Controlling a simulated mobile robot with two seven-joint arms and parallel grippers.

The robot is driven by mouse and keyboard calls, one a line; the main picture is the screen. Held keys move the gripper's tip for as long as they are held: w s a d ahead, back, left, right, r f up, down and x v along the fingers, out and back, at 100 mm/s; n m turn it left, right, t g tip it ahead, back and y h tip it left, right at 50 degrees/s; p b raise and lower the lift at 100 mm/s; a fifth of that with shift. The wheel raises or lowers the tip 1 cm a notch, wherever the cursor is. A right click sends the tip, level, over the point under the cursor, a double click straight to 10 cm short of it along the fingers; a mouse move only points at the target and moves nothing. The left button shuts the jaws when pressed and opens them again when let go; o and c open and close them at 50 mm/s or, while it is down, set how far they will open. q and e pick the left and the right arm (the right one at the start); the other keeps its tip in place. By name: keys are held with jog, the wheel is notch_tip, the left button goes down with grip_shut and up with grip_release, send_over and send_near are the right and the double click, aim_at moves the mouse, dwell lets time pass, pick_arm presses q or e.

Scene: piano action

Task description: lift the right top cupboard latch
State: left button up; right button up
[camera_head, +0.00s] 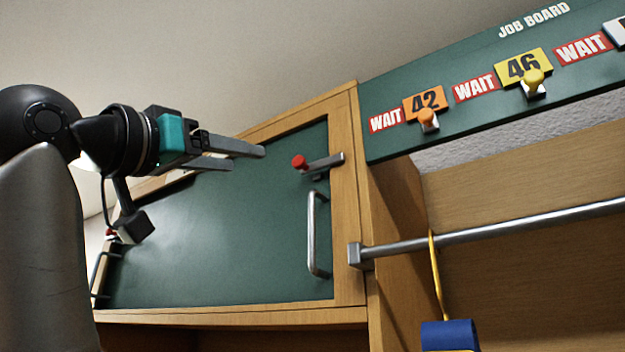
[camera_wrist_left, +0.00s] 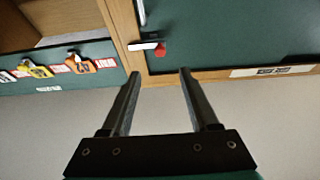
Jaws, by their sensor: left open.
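The right top cupboard latch (camera_head: 328,163) is a short grey metal bar with a red knob (camera_head: 300,162) at its left end. It lies nearly level across the edge of the green cupboard door (camera_head: 220,250) and its wooden frame. My left gripper (camera_head: 248,158) is open and empty, its fingers pointing right toward the red knob, with a gap between them. In the left wrist view the latch (camera_wrist_left: 143,45) and red knob show just beyond the fingertips (camera_wrist_left: 160,72), with nothing between the fingers. My right gripper is not in view.
A vertical metal handle (camera_head: 313,235) is on the door below the latch. A green job board (camera_head: 480,95) with tags on pegs is at the upper right. A metal rail (camera_head: 490,225) with a yellow hook (camera_head: 436,270) runs below it.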

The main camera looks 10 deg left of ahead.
pick_arm(q)
jog(key=p, duration=0.7)
send_near(297, 160)
jog(key=x, duration=0.7)
jog(key=shift+w, duration=0.1)
jog(key=shift+w+d+r+p, duration=0.2)
jog(key=shift+w+p, duration=0.1)
jog(key=shift+w, duration=0.15)
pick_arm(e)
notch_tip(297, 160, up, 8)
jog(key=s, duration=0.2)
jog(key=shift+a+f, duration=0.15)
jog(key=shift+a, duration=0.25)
pick_arm(q)
jog(key=shift+c, duration=0.2)
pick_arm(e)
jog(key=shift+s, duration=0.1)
pick_arm(q)
grip_shut()
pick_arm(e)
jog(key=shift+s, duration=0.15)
